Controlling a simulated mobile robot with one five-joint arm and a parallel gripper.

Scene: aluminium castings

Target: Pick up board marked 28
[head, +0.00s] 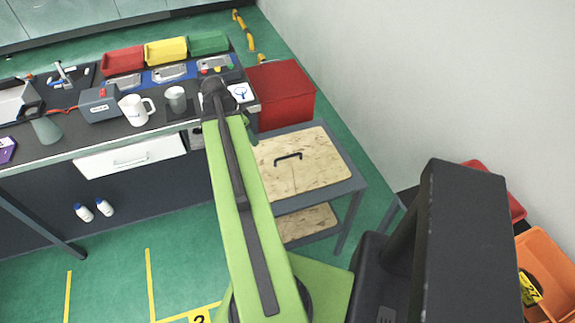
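No marking 28 is readable in the head view, so I cannot tell which thing is the board marked 28. A light wooden board (320,165) with a black handle lies on top of a grey side table (350,186). A second wooden board (306,223) lies on its lower shelf. My green arm reaches up the picture, and the dark end with my gripper (214,88) is over the right end of the workbench, up and left of the upper board. The fingers are too small and dark to show whether they are open or shut.
The workbench (62,150) holds a white mug (135,109), a grey cup (176,99), a grey device (100,103) and red, yellow and green bins. A red box (281,95) stands behind the side table. An orange crate (545,265) is at right.

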